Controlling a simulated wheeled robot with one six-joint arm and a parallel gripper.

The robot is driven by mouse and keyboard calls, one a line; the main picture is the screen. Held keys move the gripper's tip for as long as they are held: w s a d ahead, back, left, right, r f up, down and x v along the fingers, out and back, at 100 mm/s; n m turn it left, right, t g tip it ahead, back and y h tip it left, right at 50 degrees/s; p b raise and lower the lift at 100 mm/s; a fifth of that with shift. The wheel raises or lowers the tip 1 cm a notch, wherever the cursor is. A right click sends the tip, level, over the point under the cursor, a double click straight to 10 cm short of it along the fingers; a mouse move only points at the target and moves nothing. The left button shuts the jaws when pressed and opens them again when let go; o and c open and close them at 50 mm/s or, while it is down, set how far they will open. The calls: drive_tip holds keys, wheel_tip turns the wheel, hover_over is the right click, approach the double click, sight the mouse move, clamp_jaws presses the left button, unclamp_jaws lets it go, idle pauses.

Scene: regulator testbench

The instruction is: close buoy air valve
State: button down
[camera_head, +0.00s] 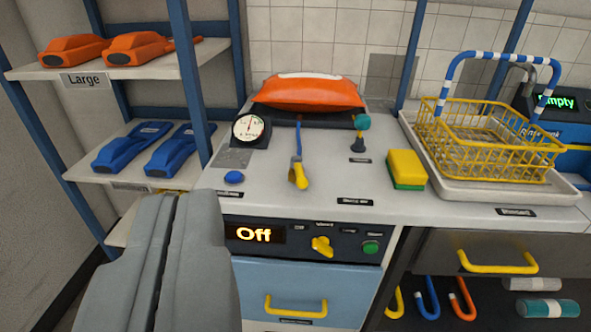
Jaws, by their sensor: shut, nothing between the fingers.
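My gripper (182,197) fills the lower left, its two grey fingers together and empty. It is in front of the bench's left front corner, apart from the bench controls. An orange inflated buoy (308,91) lies at the back of the white worktop. In front of it is a blue lever with a yellow handle (298,174), pointing toward the front. To its right stands a small lever with a teal knob (362,121) on a dark base. The labels are too small to read, so I cannot tell which is the air valve.
A round gauge (249,129) and a blue button (234,177) are on the left of the worktop. A yellow-green sponge (406,169) and a yellow wire basket (487,157) stand right. Shelves (100,66) with orange and blue items stand left.

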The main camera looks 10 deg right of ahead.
sight(299, 173)
drive_tip(key=w+f+m+g+h, duration=0.1)
drive_tip(key=w+f+g, duration=0.4)
drive_tip(key=w, duration=0.8)
drive_tip(key=w+f+m+g+h, duration=0.1)
drive_tip(key=w+f+g+h, duration=0.3)
drive_tip(key=w+g, duration=0.4)
drive_tip(key=w+f, duration=0.1)
drive_tip(key=w, duration=0.5)
drive_tip(key=shift+w+g+h, duration=0.15)
drive_tip(key=shift+g+h, duration=0.15)
drive_tip(key=shift+f, duration=0.2)
drive_tip(key=x, duration=1)
drive_tip(key=shift+f, duration=0.1)
drive_tip(key=shift+d, duration=1.15)
drive_tip(key=shift+d+f, duration=0.2)
drive_tip(key=shift+d, duration=0.5)
drive_tip(key=shift+s+d, duration=0.15)
drive_tip(key=shift+s, duration=0.1)
